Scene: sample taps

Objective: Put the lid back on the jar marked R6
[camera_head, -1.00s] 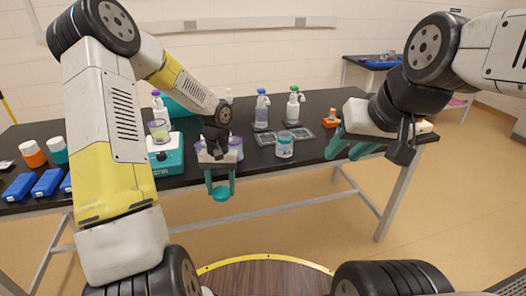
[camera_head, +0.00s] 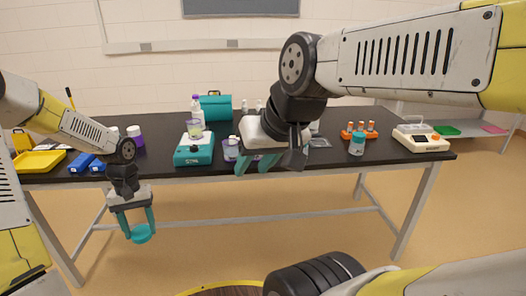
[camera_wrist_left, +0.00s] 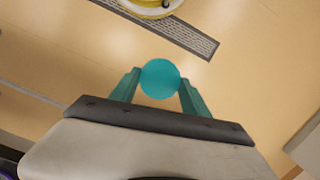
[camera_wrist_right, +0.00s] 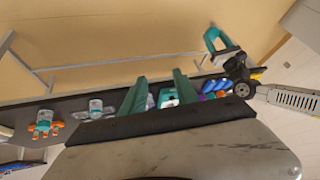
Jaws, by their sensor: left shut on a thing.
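A round teal lid (camera_head: 141,235) is held between the fingers of my left gripper (camera_head: 139,225), in front of the table's front edge and below its top. The lid also shows between the fingertips in the left wrist view (camera_wrist_left: 160,79). A clear jar with a bluish band (camera_head: 357,143) stands near the table's front edge at the right, beside the orange rack. It looks open; its marking is too small to read. My right gripper (camera_head: 256,168) is open and empty in front of the table's middle, its fingers apart in the right wrist view (camera_wrist_right: 158,92).
The black table (camera_head: 290,176) also bears a teal device (camera_head: 193,150) with a cup, an orange rack (camera_head: 360,132), a white instrument (camera_head: 420,138), blue boxes (camera_head: 82,162) and a yellow tray (camera_head: 40,161). My right arm hides part of the table's middle. Floor in front is clear.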

